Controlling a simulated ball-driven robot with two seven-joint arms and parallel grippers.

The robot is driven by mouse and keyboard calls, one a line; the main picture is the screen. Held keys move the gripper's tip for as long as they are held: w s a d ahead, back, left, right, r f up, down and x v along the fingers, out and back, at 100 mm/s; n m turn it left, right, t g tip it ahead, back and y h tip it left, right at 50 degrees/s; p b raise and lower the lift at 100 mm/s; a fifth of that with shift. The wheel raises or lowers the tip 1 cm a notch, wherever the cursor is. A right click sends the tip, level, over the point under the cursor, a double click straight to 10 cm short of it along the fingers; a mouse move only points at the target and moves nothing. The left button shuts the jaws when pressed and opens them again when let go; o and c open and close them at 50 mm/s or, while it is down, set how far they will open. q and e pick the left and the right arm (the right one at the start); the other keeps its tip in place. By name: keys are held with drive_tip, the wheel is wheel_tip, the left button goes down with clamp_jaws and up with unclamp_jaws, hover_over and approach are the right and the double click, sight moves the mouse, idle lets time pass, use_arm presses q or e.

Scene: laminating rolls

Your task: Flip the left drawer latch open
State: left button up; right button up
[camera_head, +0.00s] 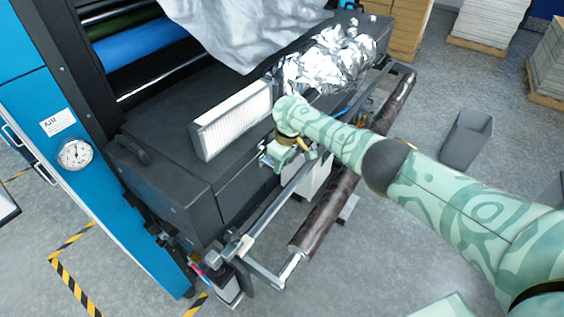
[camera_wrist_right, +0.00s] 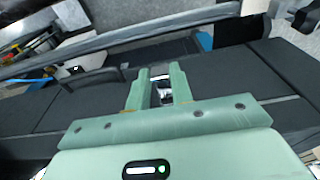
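The black drawer unit (camera_head: 225,195) of the laminating machine fills the middle of the head view, and its dark panels (camera_wrist_right: 255,78) also show in the right wrist view. My right gripper (camera_head: 283,153) is against or close to the unit's front. In the right wrist view its two green fingers (camera_wrist_right: 160,80) stand apart with a gap between them. A small dark and pale metal part (camera_wrist_right: 161,88) shows in that gap; I cannot tell whether it is a latch or whether the fingers touch it. No left drawer latch can be made out clearly. My left gripper is out of view.
A white pleated filter block (camera_head: 232,120) and crumpled foil (camera_head: 330,62) lie on top of the unit. A dark roller (camera_head: 325,215) and metal rail run along its front. A grey bin (camera_head: 466,140) stands on the open floor at right.

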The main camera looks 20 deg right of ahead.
drive_tip(key=o, duration=0.4)
drive_tip(key=shift+a, duration=0.1)
drive_tip(key=shift+c, duration=0.2)
wheel_tip(320, 180, up, 16)
drive_tip(key=s+d+p, duration=0.1)
drive_tip(key=p, duration=0.2)
drive_tip(key=shift+s+d+p, duration=0.3)
drive_tip(key=shift+s, duration=0.1)
